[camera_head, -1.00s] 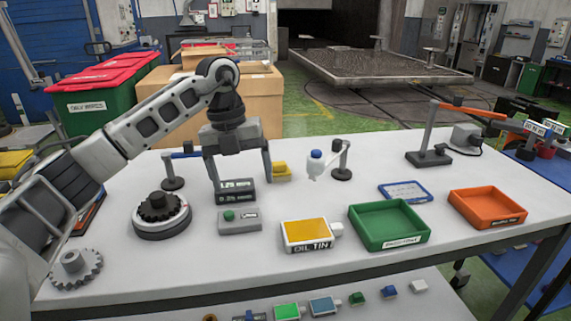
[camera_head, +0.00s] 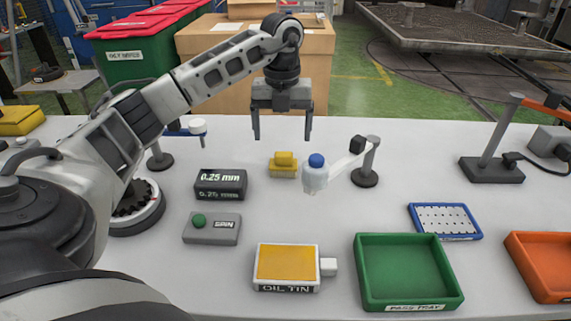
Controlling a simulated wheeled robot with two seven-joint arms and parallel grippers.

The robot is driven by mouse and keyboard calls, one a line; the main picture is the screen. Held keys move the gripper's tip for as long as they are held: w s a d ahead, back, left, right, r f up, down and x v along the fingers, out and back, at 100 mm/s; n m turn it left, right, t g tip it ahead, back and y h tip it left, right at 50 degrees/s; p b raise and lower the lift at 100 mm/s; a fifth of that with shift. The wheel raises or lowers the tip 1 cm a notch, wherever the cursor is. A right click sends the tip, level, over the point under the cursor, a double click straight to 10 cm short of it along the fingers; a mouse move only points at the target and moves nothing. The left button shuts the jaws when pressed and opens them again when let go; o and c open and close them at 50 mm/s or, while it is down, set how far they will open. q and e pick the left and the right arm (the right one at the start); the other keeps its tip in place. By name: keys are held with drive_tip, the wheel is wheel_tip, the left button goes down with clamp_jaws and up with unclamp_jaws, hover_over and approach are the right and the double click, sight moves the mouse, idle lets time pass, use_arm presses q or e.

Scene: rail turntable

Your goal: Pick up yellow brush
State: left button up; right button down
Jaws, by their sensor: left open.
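The yellow brush (camera_head: 284,165) is a small yellow block-like thing lying on the white table, near the far edge in the middle. My left gripper (camera_head: 282,137) points down with its two fingers apart and nothing between them. In the picture its fingertips are just above and to either side of the brush; the exact height over it is hard to tell. My right gripper is not in view.
A white bottle with a blue cap (camera_head: 315,175) on a stand is close right of the brush. A dark 0.25 mm box (camera_head: 220,184) is at its left. The oil tin (camera_head: 287,266), green tray (camera_head: 362,280) and orange tray (camera_head: 527,272) are nearer.

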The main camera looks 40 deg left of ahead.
sight(283, 154)
use_arm(q)
wheel_tip(283, 154, down, 3)
drive_tip(key=shift+f, duration=0.15)
drive_tip(key=shift+w+a+f+p, duration=0.1)
drive_tip(key=shift+f+p, duration=0.1)
drive_tip(key=shift+f, duration=0.7)
drive_tip(key=shift+w+a+f+p, duration=0.1)
drive_tip(key=shift+w+f+p, duration=0.05)
drive_tip(key=shift+f, duration=0.75)
drive_tip(key=shift+w+f+p, duration=0.1)
drive_tip(key=shift+f+p, duration=0.1)
drive_tip(key=shift+f, duration=0.7)
drive_tip(key=c, duration=1.1)
